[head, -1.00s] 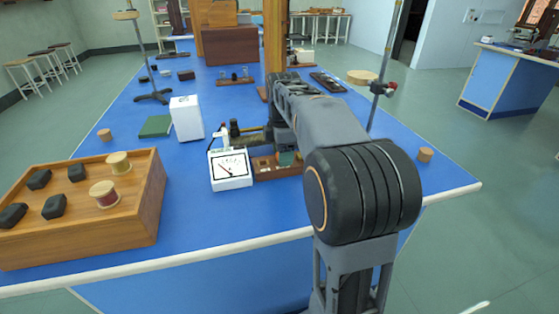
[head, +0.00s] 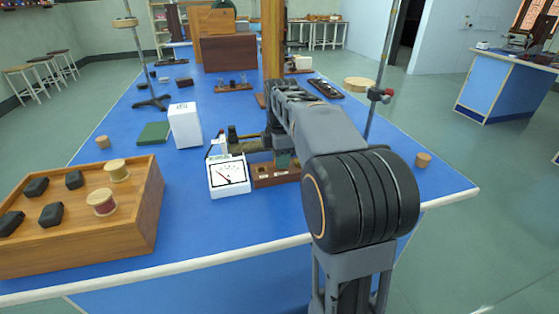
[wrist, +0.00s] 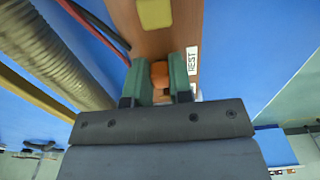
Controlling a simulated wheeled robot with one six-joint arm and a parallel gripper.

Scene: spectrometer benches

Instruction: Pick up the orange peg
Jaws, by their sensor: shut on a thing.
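The orange peg (wrist: 159,74) shows in the wrist view between the two green fingers of my gripper (wrist: 160,80), which is shut on it. The peg is over or in a brown wooden rack (wrist: 150,42); I cannot tell whether its lower end is still in a hole.
A white meter (head: 229,177) stands left of the rack. A ribbed hose-like object (wrist: 60,55) and cables run close beside my gripper. A yellow block (wrist: 155,12) sits on the rack. A wooden box (head: 135,215) with spools is at front left.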

